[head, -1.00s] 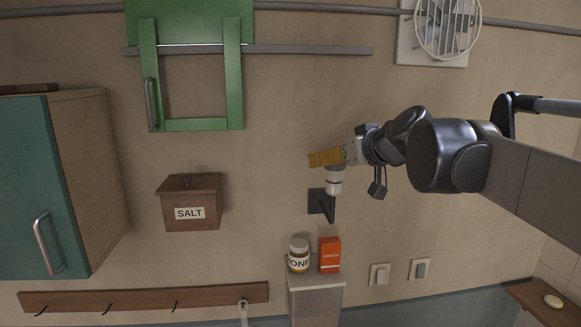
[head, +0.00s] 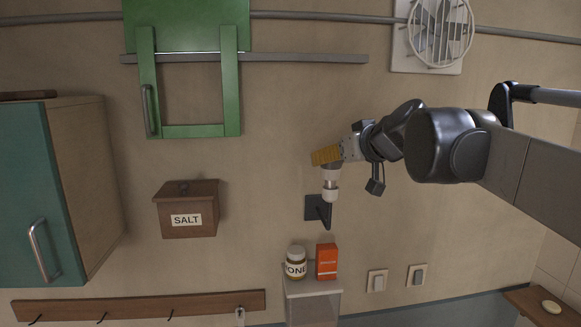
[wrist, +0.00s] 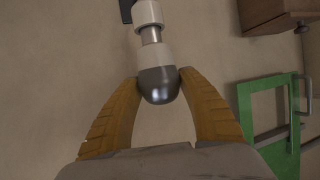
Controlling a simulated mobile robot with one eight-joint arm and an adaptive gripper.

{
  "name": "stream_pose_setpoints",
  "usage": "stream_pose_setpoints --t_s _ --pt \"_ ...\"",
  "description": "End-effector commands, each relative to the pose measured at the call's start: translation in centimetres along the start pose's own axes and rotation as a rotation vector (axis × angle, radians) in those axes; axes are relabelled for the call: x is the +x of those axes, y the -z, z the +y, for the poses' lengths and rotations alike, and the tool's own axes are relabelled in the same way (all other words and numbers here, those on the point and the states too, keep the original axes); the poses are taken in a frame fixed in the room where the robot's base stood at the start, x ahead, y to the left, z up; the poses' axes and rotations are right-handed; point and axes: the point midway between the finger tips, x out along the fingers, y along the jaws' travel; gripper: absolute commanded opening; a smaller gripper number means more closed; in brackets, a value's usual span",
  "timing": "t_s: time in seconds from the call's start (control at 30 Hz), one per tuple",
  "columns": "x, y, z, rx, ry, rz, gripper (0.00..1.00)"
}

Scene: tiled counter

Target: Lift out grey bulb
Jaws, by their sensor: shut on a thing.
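The grey bulb (wrist: 159,86) has a dark glossy dome and a white collar. In the wrist view its dome sits between the two yellow fingers of my gripper (wrist: 160,77), which are shut on it. A metal neck shows between the white collar and the white socket (wrist: 146,12). I cannot tell whether the neck's end is still inside the socket. In the head view my gripper (head: 325,156) is above the socket (head: 331,194), which sits on a dark wall bracket (head: 318,209). The fingers hide the dome there.
Below the bracket, a jar (head: 296,262) and an orange box (head: 327,261) stand on a narrow ledge (head: 313,289). A wooden salt box (head: 187,207) hangs to the left, a green frame (head: 189,131) above it. The wall right around the bracket is clear.

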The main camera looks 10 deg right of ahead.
Motion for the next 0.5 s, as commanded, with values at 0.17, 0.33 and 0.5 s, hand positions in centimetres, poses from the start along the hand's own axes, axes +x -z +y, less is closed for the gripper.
stream_pose_setpoints --t_s 0.17,0.33,0.5 --pt "-1.7 2.2 0.7 0.002 -0.004 0.000 0.17" --pt "-5.3 3.1 3.4 0.004 -0.005 0.001 0.17" --pt "-8.7 4.2 5.8 0.003 -0.004 0.000 0.17"
